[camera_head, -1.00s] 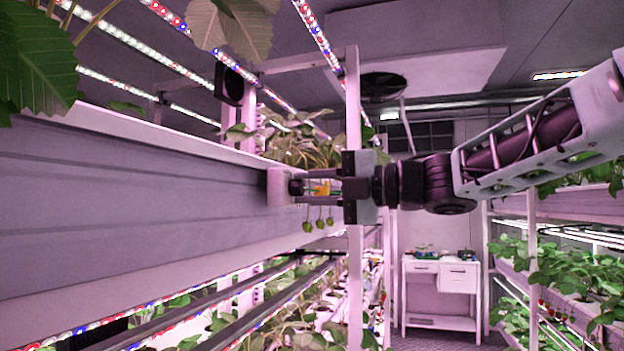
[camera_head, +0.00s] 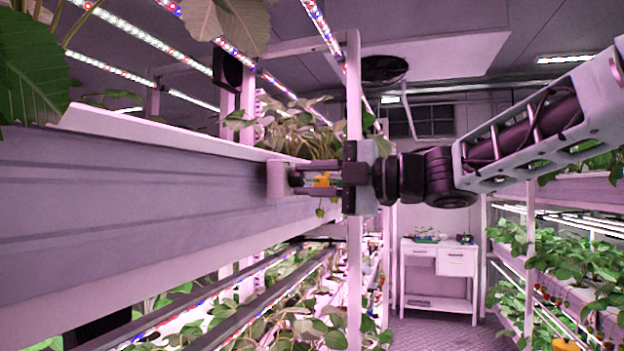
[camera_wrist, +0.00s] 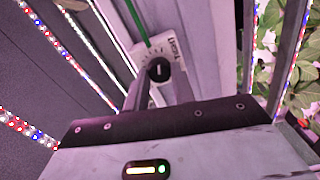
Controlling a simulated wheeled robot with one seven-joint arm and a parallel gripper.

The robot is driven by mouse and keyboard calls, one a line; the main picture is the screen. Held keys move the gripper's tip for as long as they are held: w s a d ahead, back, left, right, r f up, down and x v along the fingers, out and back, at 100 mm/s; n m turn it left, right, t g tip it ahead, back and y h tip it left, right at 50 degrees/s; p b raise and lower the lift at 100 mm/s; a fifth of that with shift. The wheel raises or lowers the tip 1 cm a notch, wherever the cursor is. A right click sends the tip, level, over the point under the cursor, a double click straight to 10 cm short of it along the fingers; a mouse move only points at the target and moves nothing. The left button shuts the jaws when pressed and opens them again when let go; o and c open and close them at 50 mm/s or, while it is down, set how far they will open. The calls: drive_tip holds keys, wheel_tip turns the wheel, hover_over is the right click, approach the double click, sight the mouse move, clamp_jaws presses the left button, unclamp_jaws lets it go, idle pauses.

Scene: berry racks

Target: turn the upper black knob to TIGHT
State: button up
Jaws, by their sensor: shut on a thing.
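The black knob (camera_wrist: 158,70) sits on a pale dial plate with tick marks and a dark printed label (camera_wrist: 177,50) that appears to read TIGHT. A pale line crosses the knob's face; I cannot tell its exact setting. My gripper (camera_wrist: 157,78) has one finger on each side of the knob and is shut on it. In the head view my gripper (camera_head: 298,179) reaches from the right to the knob (camera_head: 295,179) on a pale box (camera_head: 279,179) at the end of the grey rack beam. Only one knob is visible.
An orange-yellow piece (camera_head: 322,180) shows between my fingers in the head view. A green strip (camera_wrist: 138,22) runs above the dial. A white upright post (camera_head: 354,100) stands close to my gripper. Plants line both sides; a white table (camera_head: 440,246) stands at the aisle's end.

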drive_tip(key=o, duration=1)
drive_tip(key=shift+d, duration=0.1)
drive_tip(key=b+v, duration=0.6)
drive_tip(key=v, duration=1.1)
drive_tip(key=shift+d, duration=0.15)
